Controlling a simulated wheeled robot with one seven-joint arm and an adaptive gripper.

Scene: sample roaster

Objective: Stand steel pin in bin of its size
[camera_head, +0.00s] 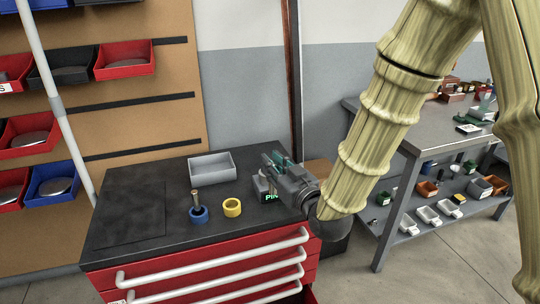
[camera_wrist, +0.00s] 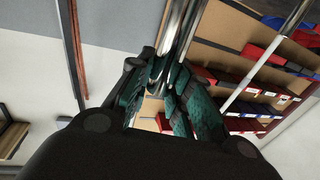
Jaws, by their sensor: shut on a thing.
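My gripper (camera_head: 274,164) is above the back right part of the black bench top in the head view. In the wrist view my gripper (camera_wrist: 165,78) has its green fingers shut on a shiny steel pin (camera_wrist: 181,30), which sticks out past the fingertips. The pin is hard to make out in the head view.
An open grey tray (camera_head: 212,168) stands behind the rings. A dark mat (camera_head: 130,215) covers the bench's left, clear of objects. The red drawer cabinet (camera_head: 200,270) is below. Red and blue wall bins (camera_head: 126,60) hang at left. A grey table (camera_head: 440,145) stands at right.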

